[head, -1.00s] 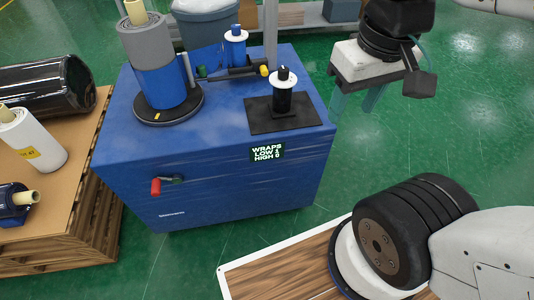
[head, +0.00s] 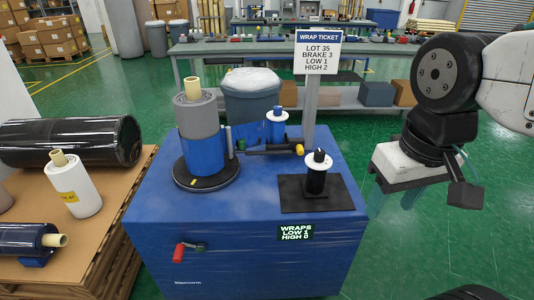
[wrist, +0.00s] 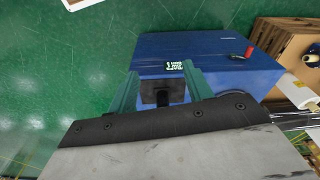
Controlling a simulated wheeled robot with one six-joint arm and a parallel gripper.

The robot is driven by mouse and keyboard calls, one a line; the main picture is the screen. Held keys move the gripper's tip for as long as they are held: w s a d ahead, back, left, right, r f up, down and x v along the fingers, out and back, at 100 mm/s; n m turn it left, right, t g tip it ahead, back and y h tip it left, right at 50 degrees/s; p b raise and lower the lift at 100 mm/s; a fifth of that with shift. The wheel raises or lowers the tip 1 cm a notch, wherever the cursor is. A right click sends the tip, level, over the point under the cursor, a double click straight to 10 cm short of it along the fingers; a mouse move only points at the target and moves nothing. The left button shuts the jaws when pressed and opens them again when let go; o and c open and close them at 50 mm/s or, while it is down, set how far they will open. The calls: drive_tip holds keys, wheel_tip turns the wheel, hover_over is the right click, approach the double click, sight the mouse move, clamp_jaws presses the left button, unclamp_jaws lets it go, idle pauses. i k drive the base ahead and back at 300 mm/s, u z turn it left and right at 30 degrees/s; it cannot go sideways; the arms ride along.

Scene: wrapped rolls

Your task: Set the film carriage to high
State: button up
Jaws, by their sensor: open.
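A blue machine cabinet (head: 255,258) stands in the middle of the head view. On its top are a turntable with a grey and blue wrapped roll (head: 203,150), a blue film spool (head: 277,125) beside a grey post, and a rod with a yellow end (head: 299,149). The display (head: 296,232) reads wraps low 1, high 0. My gripper (head: 396,203) is open and empty, right of the cabinet; its fingers also show in the wrist view (wrist: 158,90).
A ticket sign (head: 317,52) on the post reads lot 35, brake 3, low 1, high 2. A red-handled crank (head: 180,254) sticks out of the cabinet front. A pallet (head: 100,235) with rolls stands left. A grey bin (head: 250,98) and bench (head: 220,48) are behind. Green floor lies right.

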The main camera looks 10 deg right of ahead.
sight(295, 145)
drive_tip(key=k, duration=0.6)
drive_tip(key=z, duration=0.5)
drive_tip(key=i, duration=1.6)
drive_tip(key=u, duration=0.55)
